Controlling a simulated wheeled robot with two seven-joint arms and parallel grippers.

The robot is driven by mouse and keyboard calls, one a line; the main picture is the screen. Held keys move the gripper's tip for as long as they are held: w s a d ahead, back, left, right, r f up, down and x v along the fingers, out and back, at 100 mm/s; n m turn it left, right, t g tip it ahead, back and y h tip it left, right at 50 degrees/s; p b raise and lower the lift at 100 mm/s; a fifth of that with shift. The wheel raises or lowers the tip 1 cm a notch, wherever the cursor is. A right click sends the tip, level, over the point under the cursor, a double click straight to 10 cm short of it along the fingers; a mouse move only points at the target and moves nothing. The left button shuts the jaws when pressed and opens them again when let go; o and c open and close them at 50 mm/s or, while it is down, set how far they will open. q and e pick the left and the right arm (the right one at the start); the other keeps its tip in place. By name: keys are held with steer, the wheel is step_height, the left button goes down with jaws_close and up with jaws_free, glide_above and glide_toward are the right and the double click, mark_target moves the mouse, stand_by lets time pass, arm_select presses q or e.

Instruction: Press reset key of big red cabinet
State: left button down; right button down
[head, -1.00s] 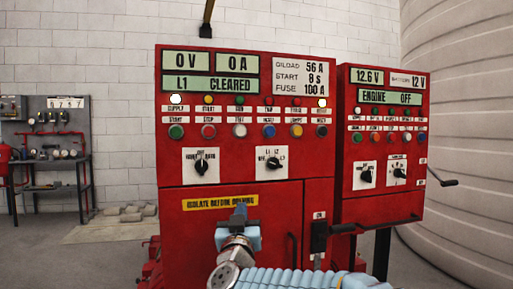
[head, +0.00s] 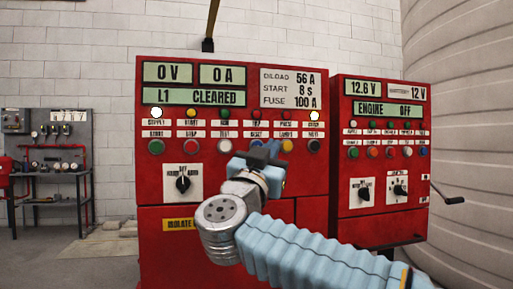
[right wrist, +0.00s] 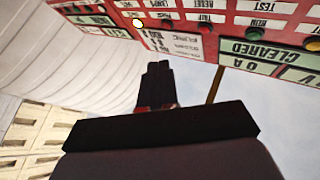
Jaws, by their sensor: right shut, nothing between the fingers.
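The big red cabinet (head: 350,230) is the pair of red panels; its larger left panel (head: 218,215) shows "L1 CLEARED" on its display (head: 194,97). Below its lamps runs a row of push buttons. The RESET label (head: 257,134) is just above my right gripper (head: 266,150), which hides most or all of the button under it. In the right wrist view, upside down, the shut, empty fingers (right wrist: 157,75) point towards the panel, and the RESET label (right wrist: 212,3) is at the top edge. I cannot tell whether they touch the panel. My left gripper is out of view.
A yellow button (head: 286,146) and a white button (head: 225,147) flank my gripper closely. A rotary switch (head: 183,183) sits lower left. The smaller right panel (head: 380,222) has its own buttons and a crank handle (head: 452,199). A workbench (head: 50,180) stands far left.

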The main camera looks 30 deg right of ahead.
steer(key=shift+w, duration=0.1)
steer(key=w+d+p, duration=0.2)
steer(key=w+p, duration=0.1)
steer(key=w, duration=0.5)
steer(key=shift+w+p, duration=0.2)
steer(key=shift+p, duration=0.1)
stand_by(1.8)
steer(key=shift+w+d+p, duration=0.1)
steer(key=shift+w+p, duration=0.2)
steer(key=shift+w, duration=0.1)
steer(key=shift+w+d+p, duration=0.1)
steer(key=shift+w+p, duration=0.2)
steer(key=shift+w, duration=0.1)
stand_by(0.5)
steer(key=shift+s, duration=0.1)
steer(key=shift+s+a+b, duration=0.2)
steer(key=shift+s+b, duration=0.25)
steer(key=shift+s, duration=0.25)
